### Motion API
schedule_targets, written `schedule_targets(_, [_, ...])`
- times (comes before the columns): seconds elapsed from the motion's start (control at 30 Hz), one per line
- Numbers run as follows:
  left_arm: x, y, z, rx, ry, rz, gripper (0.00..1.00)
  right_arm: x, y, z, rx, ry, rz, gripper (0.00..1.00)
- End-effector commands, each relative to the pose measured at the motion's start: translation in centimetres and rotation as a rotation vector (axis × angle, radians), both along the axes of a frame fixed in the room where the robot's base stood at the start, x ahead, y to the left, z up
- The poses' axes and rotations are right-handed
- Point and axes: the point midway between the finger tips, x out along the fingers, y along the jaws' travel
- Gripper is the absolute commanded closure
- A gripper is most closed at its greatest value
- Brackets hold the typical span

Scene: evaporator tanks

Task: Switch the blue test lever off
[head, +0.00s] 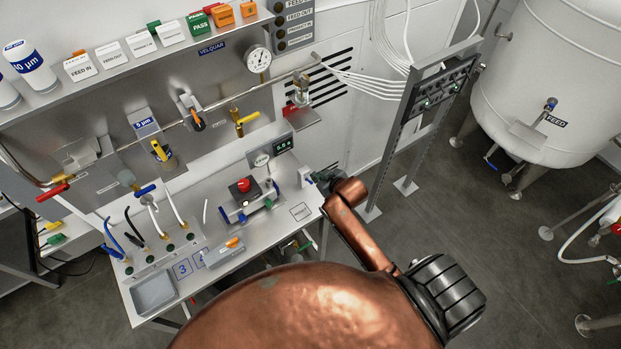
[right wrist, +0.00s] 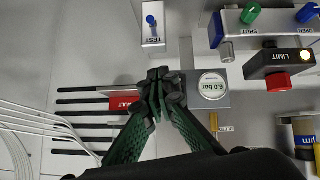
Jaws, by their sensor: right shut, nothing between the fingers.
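The blue test lever (right wrist: 151,21) is on a small white block labelled TEST (right wrist: 152,38) at the top of the right wrist view. In the head view a white block (head: 304,177) near the bench's right end seems to be the same one; its lever cannot be made out there. My right gripper (right wrist: 160,88) is shut and empty, its fingertips together below the block in the wrist view, with a visible gap in the picture. In the head view the right gripper (head: 322,179) is partly hidden by my wrist, just right of the block. My left gripper is not in view.
A LIMIT box with a red button (right wrist: 277,82) and a base with green and blue levers (right wrist: 250,17) stand beside the block. A round gauge (right wrist: 213,85) is close to the fingertips. The bench (head: 205,235) has open floor at its right. A FEED tank (head: 550,80) stands farther right.

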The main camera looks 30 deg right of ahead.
Motion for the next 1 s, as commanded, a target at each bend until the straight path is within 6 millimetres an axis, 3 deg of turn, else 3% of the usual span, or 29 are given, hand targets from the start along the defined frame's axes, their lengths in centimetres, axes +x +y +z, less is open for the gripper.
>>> schedule_targets(0.37, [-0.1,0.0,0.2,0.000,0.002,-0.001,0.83,1.2,0.0,-1.2,0.002,0.002,-0.001,1.00])
schedule_targets(0.83, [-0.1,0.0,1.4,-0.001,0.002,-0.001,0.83,7.5,0.1,-6.6,0.000,0.002,0.000,1.00])
schedule_targets(1.0, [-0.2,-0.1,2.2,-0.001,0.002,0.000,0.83,6.3,-0.5,-8.8,0.001,0.004,-0.002,1.00])
